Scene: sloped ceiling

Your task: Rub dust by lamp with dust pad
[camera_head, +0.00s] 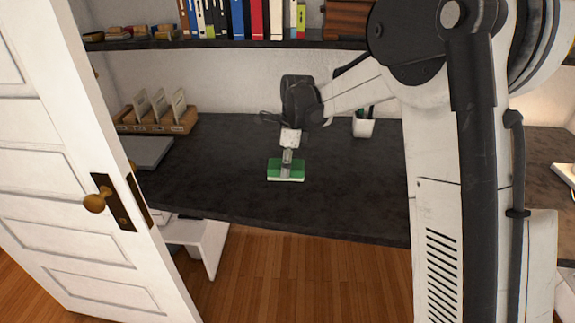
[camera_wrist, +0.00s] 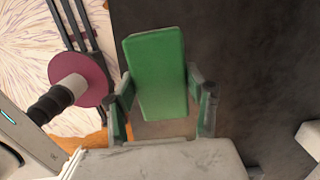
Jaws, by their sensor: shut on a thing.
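The dust pad (camera_head: 286,174) is a flat green block with a pale lower edge, over the dark desk top (camera_head: 225,190) near its middle. My gripper (camera_head: 287,157) is above the pad and shut on it. In the wrist view, the green pad (camera_wrist: 156,62) sits between the two fingers of my gripper (camera_wrist: 161,93). I cannot tell whether the pad touches the desk or hovers just above it. The desk is faintly mottled, and I cannot pick out a distinct dust patch. I cannot identify a lamp; my arm hides much of the right side.
A white pen cup (camera_head: 363,127) stands right of the pad, near the wall. A card organizer (camera_head: 157,119) and grey laptop-like slab (camera_head: 146,151) are at the left. A book shelf (camera_head: 230,42) hangs above. A white door (camera_head: 75,170) stands at left. Desk around the pad is clear.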

